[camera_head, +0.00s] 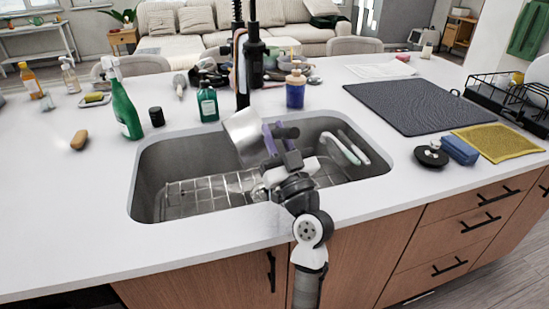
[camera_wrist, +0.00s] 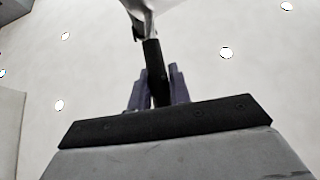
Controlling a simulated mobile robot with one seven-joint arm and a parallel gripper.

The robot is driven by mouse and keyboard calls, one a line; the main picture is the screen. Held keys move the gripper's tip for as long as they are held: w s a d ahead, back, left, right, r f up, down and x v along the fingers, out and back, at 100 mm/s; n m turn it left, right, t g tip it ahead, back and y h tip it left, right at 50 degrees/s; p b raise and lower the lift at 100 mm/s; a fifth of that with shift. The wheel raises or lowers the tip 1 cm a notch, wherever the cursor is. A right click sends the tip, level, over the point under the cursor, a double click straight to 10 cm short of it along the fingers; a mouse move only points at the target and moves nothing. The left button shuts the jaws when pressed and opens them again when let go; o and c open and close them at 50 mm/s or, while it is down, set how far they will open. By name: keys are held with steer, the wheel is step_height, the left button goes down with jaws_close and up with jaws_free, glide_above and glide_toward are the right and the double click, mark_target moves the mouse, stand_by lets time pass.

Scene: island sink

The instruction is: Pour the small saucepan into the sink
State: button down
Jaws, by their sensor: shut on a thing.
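The small saucepan (camera_head: 242,135) is a light metal pan, held tilted over the back left part of the sink. My gripper (camera_head: 277,136) has purple fingers and is shut on the pan's dark handle (camera_head: 288,132). In the wrist view, the handle (camera_wrist: 153,65) stands between the two purple fingers of my gripper (camera_wrist: 160,85), and part of the metal pan (camera_wrist: 140,8) shows at the top edge. The sink (camera_head: 150,185) is a grey basin set in the white counter, with a wire rack (camera_head: 205,190) in its bottom. I cannot see inside the pan.
A black faucet (camera_head: 250,65) stands behind the sink, close to the pan. A green spray bottle (camera_head: 123,108), a teal bottle (camera_head: 207,103) and a blue soap bottle (camera_head: 295,90) stand along the back. A dark drying mat (camera_head: 420,105) lies right. White-and-teal utensils (camera_head: 345,148) lean in the sink's right side.

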mark_target(244, 150)
steer(key=shift+w+d+m+h+p, duration=0.2)
steer(key=shift+d+m+h+p, duration=0.15)
steer(key=shift+d+m, duration=0.2)
steer(key=shift+w+d+f+m+p, duration=0.1)
steer(key=shift+w+d+m+p, duration=0.05)
steer(key=shift+d+m+p, duration=0.15)
steer(key=shift+w+d+m+t+h+p, duration=0.35)
steer(key=shift+d+m+t+h+p, duration=0.3)
steer(key=shift+m+h, duration=0.4)
steer(key=shift+s+a+f+n+g+y+b, duration=1.35)
steer(key=shift+a+n+g+b, duration=0.75)
steer(key=shift+a+n+b, duration=1.65)
steer(key=shift+s+a+f+n+g+y+b, duration=1)
steer(key=shift+s+a+n+g+y+b, duration=1.05)
steer(key=shift+n+b, duration=2.65)
steer(key=shift+s+a+f+n+g+y+b, duration=1)
steer(key=shift+a+n+g+b, duration=1.2)
steer(key=shift+a+n+b, duration=1.9)
steer(key=shift+s+d+f, duration=0.1)
steer(key=shift+s, duration=0.1)
